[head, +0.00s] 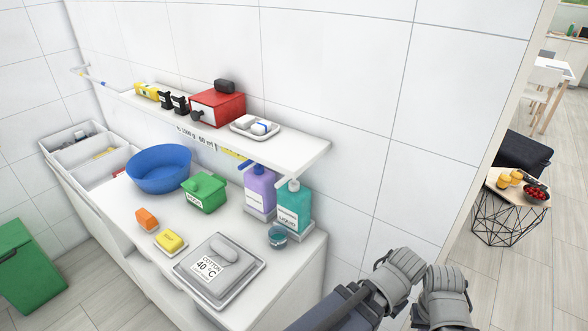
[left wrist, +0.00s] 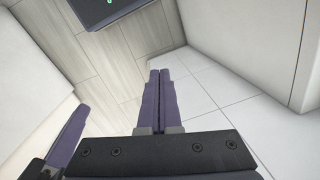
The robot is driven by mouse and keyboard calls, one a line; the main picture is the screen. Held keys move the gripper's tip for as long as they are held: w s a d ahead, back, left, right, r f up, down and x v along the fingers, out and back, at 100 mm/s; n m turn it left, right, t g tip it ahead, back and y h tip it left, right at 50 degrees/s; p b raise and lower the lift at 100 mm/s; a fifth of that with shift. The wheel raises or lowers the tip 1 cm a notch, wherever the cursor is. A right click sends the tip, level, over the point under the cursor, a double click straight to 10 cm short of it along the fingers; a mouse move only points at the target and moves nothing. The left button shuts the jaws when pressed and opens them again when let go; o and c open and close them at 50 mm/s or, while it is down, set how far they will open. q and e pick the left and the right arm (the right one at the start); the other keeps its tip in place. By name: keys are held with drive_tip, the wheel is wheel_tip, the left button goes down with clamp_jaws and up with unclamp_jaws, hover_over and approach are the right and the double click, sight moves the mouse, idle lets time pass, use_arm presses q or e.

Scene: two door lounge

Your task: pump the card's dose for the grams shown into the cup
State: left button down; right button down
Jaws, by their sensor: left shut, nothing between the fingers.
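Two pump bottles stand at the counter's right end in the head view: a purple one (head: 259,188) and a teal one (head: 293,208) with a partly readable label. A small clear teal-tinted cup (head: 277,237) stands in front of the teal bottle. Printing on the shelf edge (head: 195,136) seems to read 1000 g 60 ml, but is small. A grey flat device (head: 250,273) carries a label reading COTTON 40 °C; I cannot read grams on it. My left gripper (left wrist: 160,72) is shut and empty above the floor. Another purple finger-like part (left wrist: 68,140), perhaps my right gripper, shows in the left wrist view.
The white counter also holds a blue bowl (head: 158,168), a green box (head: 204,193), an orange block (head: 147,219) and a yellow block (head: 169,240). The shelf (head: 300,150) overhangs the bottles and carries a red box (head: 217,107). Grey parts of my arms are at lower right.

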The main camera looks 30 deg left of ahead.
use_arm(q)
drive_tip(key=w+a+r+n+t+y+b, duration=0.1)
drive_tip(key=w+a+r+n+y+b, duration=0.15)
drive_tip(key=w+a+n+y, duration=0.4)
drive_tip(key=w+a+r+n+t+y+b, duration=0.1)
drive_tip(key=w+a+r+n+y, duration=0.25)
drive_tip(key=a, duration=0.55)
drive_tip(key=w+a+r+n+y+b, duration=0.1)
drive_tip(key=w+a+r+n+y, duration=0.1)
drive_tip(key=r+n+y, duration=0.3)
drive_tip(key=w+a+r+n+y+b, duration=0.2)
drive_tip(key=r+n+y, duration=0.3)
drive_tip(key=r, duration=0.6)
drive_tip(key=shift+w+a+r+n+y, duration=0.3)
drive_tip(key=shift+w+a+r+n, duration=0.15)
drive_tip(key=shift+w, duration=0.2)
drive_tip(key=shift+a, duration=0.1)
